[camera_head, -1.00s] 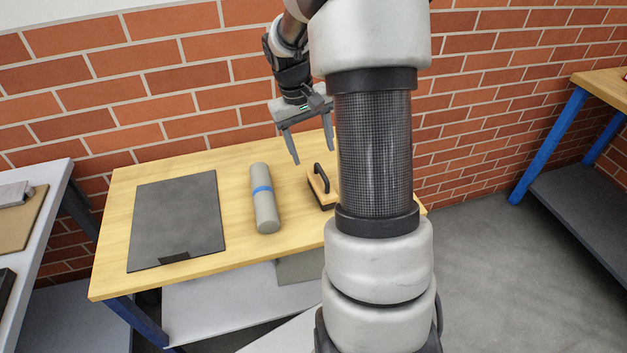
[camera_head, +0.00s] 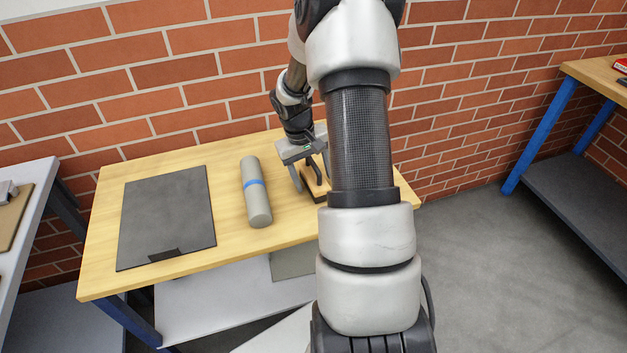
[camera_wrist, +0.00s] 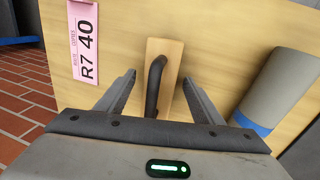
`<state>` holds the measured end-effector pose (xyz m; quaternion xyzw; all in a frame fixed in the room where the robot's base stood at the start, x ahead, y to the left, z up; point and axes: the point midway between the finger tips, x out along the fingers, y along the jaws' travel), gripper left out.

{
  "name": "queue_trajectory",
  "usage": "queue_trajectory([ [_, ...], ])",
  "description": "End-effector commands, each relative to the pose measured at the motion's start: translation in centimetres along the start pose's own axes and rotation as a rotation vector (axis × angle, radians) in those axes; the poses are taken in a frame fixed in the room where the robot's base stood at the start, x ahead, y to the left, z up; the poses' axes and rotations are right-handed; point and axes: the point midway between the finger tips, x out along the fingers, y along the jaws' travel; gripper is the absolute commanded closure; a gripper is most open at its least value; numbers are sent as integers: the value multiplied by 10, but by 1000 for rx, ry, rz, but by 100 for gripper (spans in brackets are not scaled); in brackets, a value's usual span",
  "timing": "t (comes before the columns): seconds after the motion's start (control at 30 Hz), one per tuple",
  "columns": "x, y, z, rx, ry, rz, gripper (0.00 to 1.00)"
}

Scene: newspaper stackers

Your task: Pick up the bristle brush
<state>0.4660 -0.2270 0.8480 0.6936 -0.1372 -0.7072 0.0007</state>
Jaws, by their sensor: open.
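The bristle brush (camera_head: 315,183) has a light wooden block and a black arched handle, and it lies on the wooden table (camera_head: 107,229). In the wrist view the brush (camera_wrist: 168,60) lies between and a little beyond my open fingers, with its handle running lengthwise. My gripper (camera_head: 309,184) is open and empty, low over the brush in the head view. In the wrist view my gripper (camera_wrist: 154,92) has one finger on each side of the handle. My arm hides part of the brush's right side in the head view. I cannot tell whether the fingers touch it.
A grey roll with a blue band (camera_head: 257,203) lies left of the brush, close to my gripper. A dark flat folder (camera_head: 167,214) lies farther left. A pink label (camera_wrist: 84,42) is on the table. A brick wall (camera_head: 150,75) stands behind the table.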

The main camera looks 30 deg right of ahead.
Motion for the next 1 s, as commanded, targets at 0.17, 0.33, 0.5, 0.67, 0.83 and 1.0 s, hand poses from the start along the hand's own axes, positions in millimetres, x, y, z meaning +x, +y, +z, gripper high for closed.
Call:
queue_trajectory([
  [0.17, 2, 0, 0, 1, 1, 0, 39],
  [0.33, 2, 0, 0, 1, 0, 0, 54],
  [0.5, 2, 0, 0, 0, 0, 0, 83],
  [0.67, 2, 0, 0, 0, 1, 0, 90],
  [0.83, 2, 0, 0, 0, 0, 0, 90],
  [1.0, -12, 3, -1, 1, 3, 1, 90],
])
